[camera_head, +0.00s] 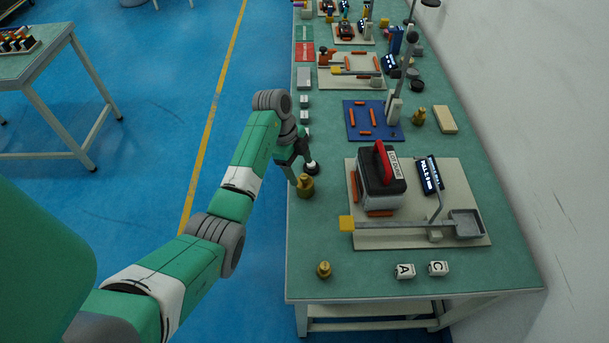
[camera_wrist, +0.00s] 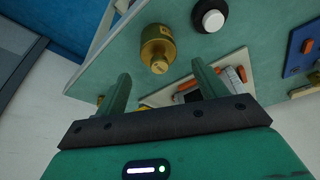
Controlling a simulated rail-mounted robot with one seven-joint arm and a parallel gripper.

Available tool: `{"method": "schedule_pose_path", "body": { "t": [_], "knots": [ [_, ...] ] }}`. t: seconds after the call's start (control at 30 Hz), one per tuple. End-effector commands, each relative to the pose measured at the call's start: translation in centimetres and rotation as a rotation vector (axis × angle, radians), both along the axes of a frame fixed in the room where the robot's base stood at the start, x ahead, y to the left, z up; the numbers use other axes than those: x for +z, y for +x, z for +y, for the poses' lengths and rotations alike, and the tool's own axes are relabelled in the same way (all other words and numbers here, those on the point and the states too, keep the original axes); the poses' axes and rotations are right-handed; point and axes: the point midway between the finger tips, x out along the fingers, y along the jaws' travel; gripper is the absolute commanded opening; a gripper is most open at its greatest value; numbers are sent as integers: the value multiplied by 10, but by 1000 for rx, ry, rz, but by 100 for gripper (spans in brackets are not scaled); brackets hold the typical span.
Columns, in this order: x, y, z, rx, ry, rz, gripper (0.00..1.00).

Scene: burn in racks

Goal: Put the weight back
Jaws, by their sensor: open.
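A brass weight (camera_head: 305,187) stands on the green bench near its left edge. It also shows in the wrist view (camera_wrist: 158,46), just beyond and between my fingertips. My gripper (camera_head: 297,168) is open and empty beside this weight; its two fingers are spread in the wrist view (camera_wrist: 163,83). A smaller brass weight (camera_head: 324,270) stands at the front left of the bench. Another brass weight (camera_head: 418,117) stands farther back beside the blue board. A balance beam (camera_head: 390,229) with a yellow end block (camera_head: 346,223) and a grey pan (camera_head: 466,223) lies across the near beige board.
A black box with a red handle (camera_head: 380,180) stands on the beige board (camera_head: 455,190). A black and white round knob (camera_head: 312,168) is close to my gripper. Cubes marked A (camera_head: 404,271) and C (camera_head: 438,268) sit in front. The blue board (camera_head: 362,118) lies behind.

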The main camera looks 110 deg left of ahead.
Motion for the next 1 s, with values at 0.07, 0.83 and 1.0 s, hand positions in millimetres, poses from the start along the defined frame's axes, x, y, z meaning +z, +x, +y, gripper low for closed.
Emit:
{"method": "schedule_pose_path", "body": {
  "t": [0.07, 0.83, 1.0],
  "knots": [
    [22, -7, 2, 1, 4, 0, 71],
    [60, -19, 4, 0, 2, 1, 71],
    [89, 81, 23, 9, 156, 10, 71]
  ]
}}
